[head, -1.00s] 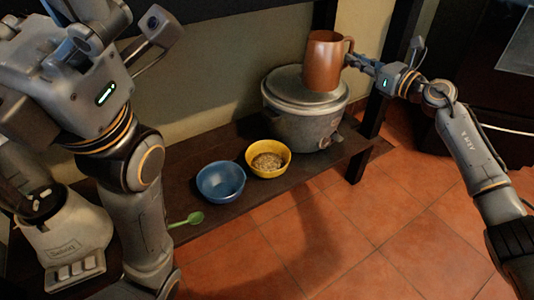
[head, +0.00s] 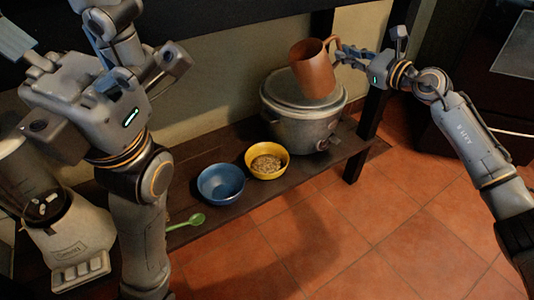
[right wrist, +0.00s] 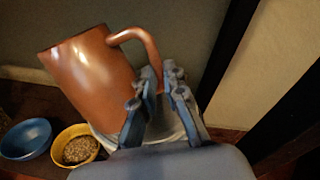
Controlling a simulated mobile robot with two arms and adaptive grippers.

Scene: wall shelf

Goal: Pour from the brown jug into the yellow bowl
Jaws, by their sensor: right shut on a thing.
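The brown jug (head: 312,70) is held in the air in front of and above the grey cooker, tilted with its mouth to the left. My right gripper (head: 342,55) is shut on the jug's handle; in the right wrist view the fingers (right wrist: 153,105) close on the handle beside the jug (right wrist: 92,72). The yellow bowl (head: 284,171) stands on the shelf with grainy brown contents, below and left of the jug; it also shows in the right wrist view (right wrist: 91,157). Of my left arm, the large links show at the left; its fingertips are not clearly seen.
A blue bowl (head: 221,184) stands left of the yellow bowl. A grey cooker with a lid (head: 290,97) stands behind and right of it. A green spoon (head: 188,221) lies at the shelf's front edge. A blender (head: 75,240) is at the left. Open tiled floor lies in front.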

